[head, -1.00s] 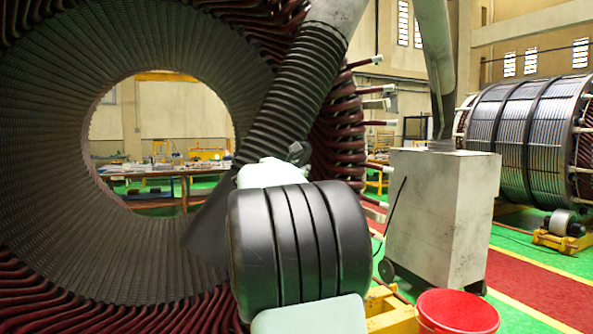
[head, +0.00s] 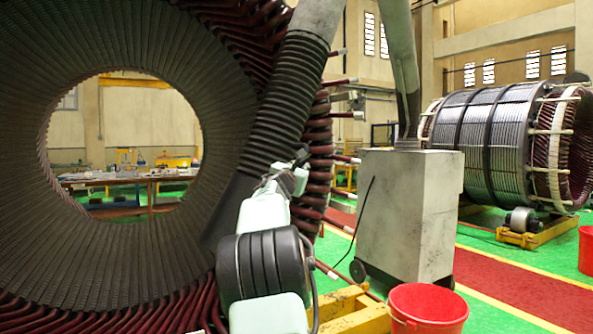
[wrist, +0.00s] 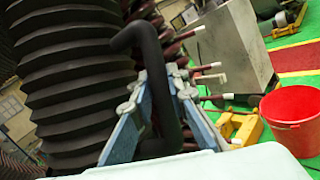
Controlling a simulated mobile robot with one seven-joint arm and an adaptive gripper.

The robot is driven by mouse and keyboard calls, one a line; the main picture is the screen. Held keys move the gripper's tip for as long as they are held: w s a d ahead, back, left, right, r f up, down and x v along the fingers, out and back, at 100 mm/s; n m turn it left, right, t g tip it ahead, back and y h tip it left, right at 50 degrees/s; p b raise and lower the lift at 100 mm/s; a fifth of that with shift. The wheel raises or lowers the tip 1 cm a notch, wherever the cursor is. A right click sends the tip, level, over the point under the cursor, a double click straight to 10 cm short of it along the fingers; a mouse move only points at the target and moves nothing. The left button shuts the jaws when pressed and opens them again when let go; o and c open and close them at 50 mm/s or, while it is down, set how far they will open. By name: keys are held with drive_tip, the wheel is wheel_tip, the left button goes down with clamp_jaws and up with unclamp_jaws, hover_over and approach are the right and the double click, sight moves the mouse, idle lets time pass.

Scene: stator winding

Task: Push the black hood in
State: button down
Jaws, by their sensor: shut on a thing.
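The black hood (head: 226,208) is a flared dark cone at the lower end of a ribbed black hose (head: 279,102). It hangs tilted in front of the stator's round bore, over its right side. My gripper (head: 291,170) is beside the hose on its right, at the end of my arm. In the wrist view, the blue fingers of my gripper (wrist: 160,98) are shut on a bent black handle (wrist: 168,95) next to the ribbed hose (wrist: 72,82). My arm partly hides the hood's lower right side in the head view.
The large stator (head: 110,265) with dark red winding ends fills the left. A grey cabinet (head: 408,215) on wheels and a red bucket (head: 428,308) stand to the right, near a yellow stand (head: 345,312).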

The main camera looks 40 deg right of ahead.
drive_tip(key=shift+s+r, duration=0.15)
drive_tip(key=shift+r, duration=0.2)
drive_tip(key=c, duration=2)
unclamp_jaws()
drive_tip(key=shift+o, duration=0.8)
drive_tip(key=shift+a+f, duration=0.1)
drive_tip(key=shift+f, duration=0.15)
drive_tip(key=shift+a, duration=0.15)
drive_tip(key=v, duration=1.1)
drive_tip(key=shift+a+f, duration=0.2)
drive_tip(key=shift+a, duration=0.05)
drive_tip(key=shift+s, duration=0.15)
